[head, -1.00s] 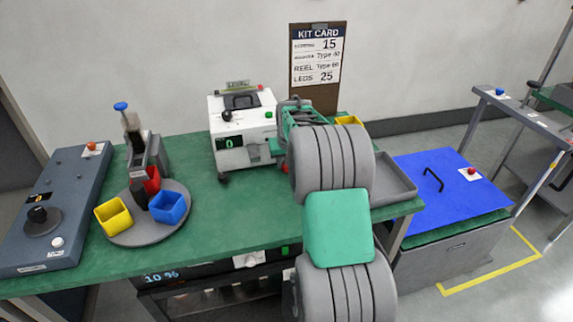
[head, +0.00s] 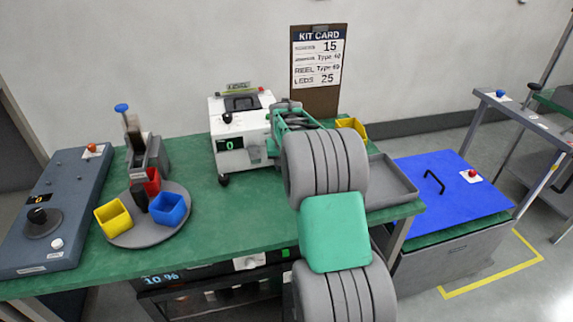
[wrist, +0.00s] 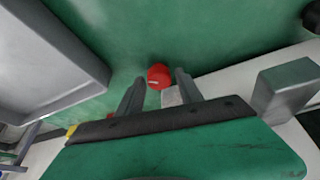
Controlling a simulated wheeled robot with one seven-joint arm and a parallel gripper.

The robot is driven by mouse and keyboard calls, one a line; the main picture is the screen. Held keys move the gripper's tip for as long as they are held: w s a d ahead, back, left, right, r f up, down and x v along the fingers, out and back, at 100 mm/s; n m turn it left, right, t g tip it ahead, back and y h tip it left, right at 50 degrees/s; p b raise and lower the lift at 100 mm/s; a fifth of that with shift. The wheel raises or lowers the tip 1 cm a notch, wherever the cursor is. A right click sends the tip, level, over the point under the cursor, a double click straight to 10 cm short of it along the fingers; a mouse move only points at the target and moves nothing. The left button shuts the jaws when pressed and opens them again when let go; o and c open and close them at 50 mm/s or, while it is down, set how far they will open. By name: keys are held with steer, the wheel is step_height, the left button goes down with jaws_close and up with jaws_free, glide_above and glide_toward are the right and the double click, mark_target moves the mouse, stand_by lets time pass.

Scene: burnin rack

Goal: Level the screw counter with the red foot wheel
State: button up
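The screw counter (head: 228,156) is a white box on the green bench in the head view. Its display reads 0, and a level gauge (head: 238,91) sits on top; its bubble is too small to read. The red foot wheel (wrist: 158,76) shows in the wrist view, close to the counter's white side; my arm hides it in the head view. My gripper (wrist: 159,80) is open, with one finger on either side of the wheel near the fingertips. Gaps seem to show beside the wheel, and I cannot tell whether the fingers touch it.
A grey tray (head: 398,190) lies right of the counter, and its wall (wrist: 95,65) is left of my fingers in the wrist view. A grey block (wrist: 283,85) juts out on the right. A yellow bin (head: 354,127) stands behind my arm. A turntable (head: 140,231) with bins is left.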

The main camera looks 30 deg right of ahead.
steer(key=shift+o, duration=0.9)
steer(key=shift+r, duration=0.25)
steer(key=v, duration=0.7)
steer(key=shift+b, duration=0.4)
steer(key=shift+s+a+r, duration=0.1)
steer(key=shift+a+r, duration=0.05)
